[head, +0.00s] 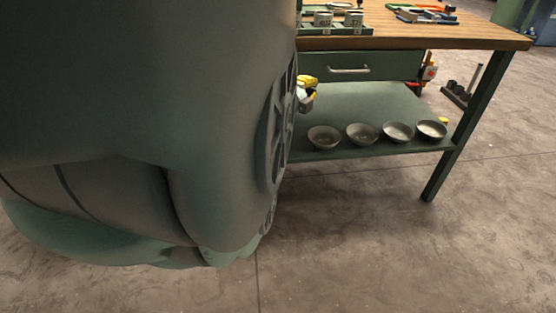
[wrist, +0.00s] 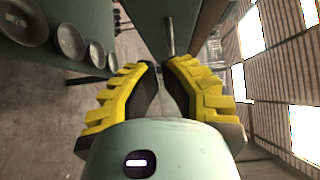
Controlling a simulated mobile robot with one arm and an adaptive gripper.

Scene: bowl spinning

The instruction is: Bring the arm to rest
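My gripper (wrist: 160,66) has two yellow fingers with dark inner pads. In the wrist view its tips lean in until they almost meet, with a thin gap and no object between them. In the head view part of my gripper (head: 307,90) shows as a bit of yellow beside my arm, in front of the workbench. My arm fills the left half of the head view and hides much of the bench. Several grey bowls (head: 362,134) stand in a row on the lower shelf, right of and below my gripper; they also show at the upper left of the wrist view (wrist: 72,42).
The workbench (head: 440,35) has a wooden top with tools and small bins on it. A green drawer (head: 385,67) with a metal handle (head: 348,70) sits under the top. The lower shelf (head: 375,100) is bare behind the bowls. The concrete floor (head: 380,250) in front is clear.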

